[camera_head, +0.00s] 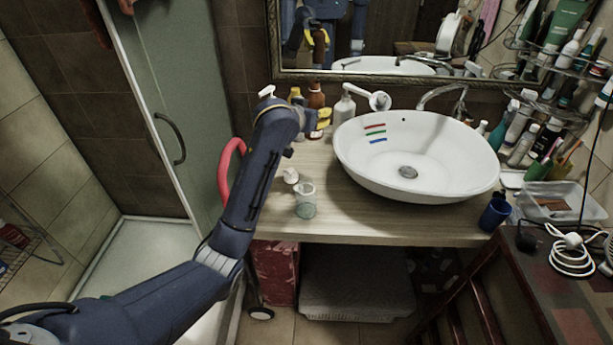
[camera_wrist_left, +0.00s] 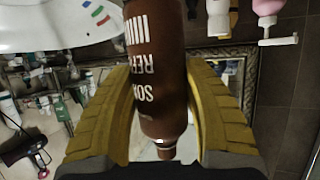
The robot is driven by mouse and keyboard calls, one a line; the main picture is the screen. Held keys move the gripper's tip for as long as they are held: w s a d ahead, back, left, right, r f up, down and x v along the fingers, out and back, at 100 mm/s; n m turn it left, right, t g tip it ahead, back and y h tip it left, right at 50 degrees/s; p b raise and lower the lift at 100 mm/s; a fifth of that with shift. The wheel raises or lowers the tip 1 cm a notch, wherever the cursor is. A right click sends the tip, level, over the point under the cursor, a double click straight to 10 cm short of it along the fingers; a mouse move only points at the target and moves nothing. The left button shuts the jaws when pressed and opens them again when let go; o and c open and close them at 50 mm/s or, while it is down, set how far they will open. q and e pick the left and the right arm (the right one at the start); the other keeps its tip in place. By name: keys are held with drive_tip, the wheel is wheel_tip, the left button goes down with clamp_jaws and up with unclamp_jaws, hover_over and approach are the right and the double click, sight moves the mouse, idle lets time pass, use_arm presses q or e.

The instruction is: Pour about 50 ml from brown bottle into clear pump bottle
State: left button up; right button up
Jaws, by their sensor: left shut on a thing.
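The brown bottle (camera_head: 316,97) stands upright, as far as I can tell, at the back of the counter by the mirror. My left gripper (camera_head: 322,121), with yellow fingers, is shut on it. In the left wrist view the brown bottle (camera_wrist_left: 157,55), with white lettering, lies between both fingers, its narrow neck toward the lower edge. Whether its base touches the counter is hidden. A clear bottle (camera_head: 306,204) with an open top stands near the counter's front edge. A white pump-head-like piece (camera_head: 290,175) lies just behind it. My right gripper is not in view.
A white basin (camera_head: 415,160) with coloured stripes fills the counter's middle. A white pump bottle (camera_head: 344,109) stands right of the brown bottle, and a yellowish bottle (camera_head: 297,97) stands left. Counter around the clear bottle is mostly free.

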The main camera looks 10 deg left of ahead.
use_arm(q)
drive_tip(key=s+d+f, duration=0.4)
drive_tip(key=s+f, duration=0.1)
drive_tip(key=s, duration=0.5)
drive_tip(key=s+d+f, duration=0.4)
drive_tip(key=s+f, duration=0.2)
drive_tip(key=s, duration=0.5)
drive_tip(key=shift+d, duration=0.4)
drive_tip(key=shift+f, duration=0.15)
drive_tip(key=shift+h, duration=0.3)
drive_tip(key=shift+s+d+r+n+g+h, duration=0.15)
drive_tip(key=shift+n+g+h, duration=0.4)
drive_tip(key=shift+n+h, duration=0.75)
drive_tip(key=shift+d+r+n+g+h, duration=0.2)
drive_tip(key=shift+n+g+h, duration=0.55)
drive_tip(key=shift+n, duration=0.8)
drive_tip(key=shift+s+d+r+n+g+h, duration=0.1)
drive_tip(key=shift+r+n+g+h, duration=0.25)
drive_tip(key=shift+n+h, duration=1)
